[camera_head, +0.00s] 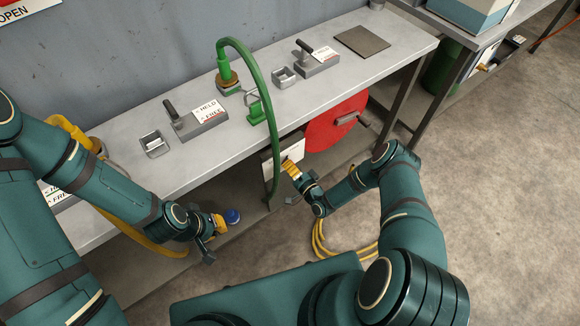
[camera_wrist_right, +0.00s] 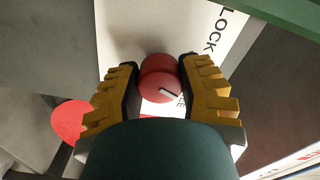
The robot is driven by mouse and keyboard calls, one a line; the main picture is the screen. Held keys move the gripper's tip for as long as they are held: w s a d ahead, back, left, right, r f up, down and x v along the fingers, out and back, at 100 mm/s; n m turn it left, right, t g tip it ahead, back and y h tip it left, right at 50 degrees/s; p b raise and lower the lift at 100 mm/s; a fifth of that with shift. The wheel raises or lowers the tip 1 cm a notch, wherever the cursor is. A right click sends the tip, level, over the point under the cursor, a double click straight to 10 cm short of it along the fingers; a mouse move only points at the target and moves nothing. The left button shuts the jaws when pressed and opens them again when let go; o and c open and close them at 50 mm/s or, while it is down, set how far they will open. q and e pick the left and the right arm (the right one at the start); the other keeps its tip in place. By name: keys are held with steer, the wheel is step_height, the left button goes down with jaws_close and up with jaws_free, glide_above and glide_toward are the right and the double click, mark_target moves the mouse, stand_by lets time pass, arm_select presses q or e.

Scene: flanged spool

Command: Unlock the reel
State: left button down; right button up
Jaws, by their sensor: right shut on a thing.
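The red reel (camera_head: 331,130) with a dark crank handle (camera_head: 352,119) hangs below the front of the bench. Left of it is a white plate (camera_head: 272,156). In the right wrist view the plate (camera_wrist_right: 225,65) reads "LOCK", with partly hidden letters beside the red knob (camera_wrist_right: 160,78). The knob has a white pointer line, slanted at the lower face. My right gripper (camera_head: 290,168) has its yellow fingers on both sides of the knob and is shut on it.
A green hose (camera_head: 265,100) arches over the bench edge and hangs close to the plate. The grey bench (camera_head: 330,82) carries held/free lever blocks (camera_head: 198,118) and brackets. A yellow hose (camera_head: 325,245) lies coiled on the floor. The floor at right is clear.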

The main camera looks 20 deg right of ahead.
steer(key=shift+a+m, duration=0.15)
steer(key=shift+m, duration=0.95)
steer(key=o, duration=1.2)
steer(key=v, duration=1.2)
